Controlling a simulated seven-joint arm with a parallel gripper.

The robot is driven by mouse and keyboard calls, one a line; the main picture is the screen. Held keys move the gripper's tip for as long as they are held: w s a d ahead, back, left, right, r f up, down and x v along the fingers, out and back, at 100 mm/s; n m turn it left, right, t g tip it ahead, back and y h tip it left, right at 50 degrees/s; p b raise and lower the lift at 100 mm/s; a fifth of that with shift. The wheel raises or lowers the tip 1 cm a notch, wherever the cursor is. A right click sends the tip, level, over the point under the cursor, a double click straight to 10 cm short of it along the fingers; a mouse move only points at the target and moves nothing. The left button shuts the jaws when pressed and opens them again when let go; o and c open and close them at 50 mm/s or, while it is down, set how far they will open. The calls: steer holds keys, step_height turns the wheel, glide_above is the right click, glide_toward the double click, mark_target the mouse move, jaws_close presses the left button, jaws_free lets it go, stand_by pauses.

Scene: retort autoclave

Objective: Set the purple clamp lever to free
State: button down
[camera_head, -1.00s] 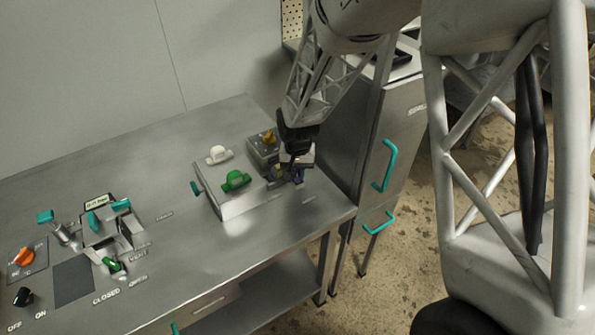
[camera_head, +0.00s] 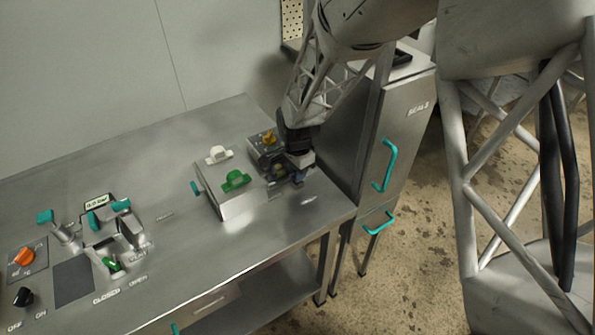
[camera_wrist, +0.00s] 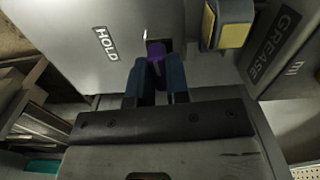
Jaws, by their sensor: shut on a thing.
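The purple clamp lever (camera_wrist: 155,52) shows in the wrist view between the tips of my gripper (camera_wrist: 157,78). My gripper's two dark blue fingers are shut on it. A "HOLD" label (camera_wrist: 105,43) is on the grey panel to the left of the lever. In the head view my gripper (camera_head: 298,178) is at the right end of the metal box on the bench. The lever is mostly hidden there by my gripper and wrist. No "free" label can be read in either view.
A yellow-topped part (camera_wrist: 230,22) stands close to the right of the lever, by a "GREASE" label (camera_wrist: 275,45). A tall cabinet (camera_head: 400,125) with teal handles stands close on the right.

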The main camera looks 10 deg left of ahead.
steer(key=shift+m, duration=0.5)
steer(key=c, duration=1.1)
jaws_free()
steer(key=shift+r, duration=3.95)
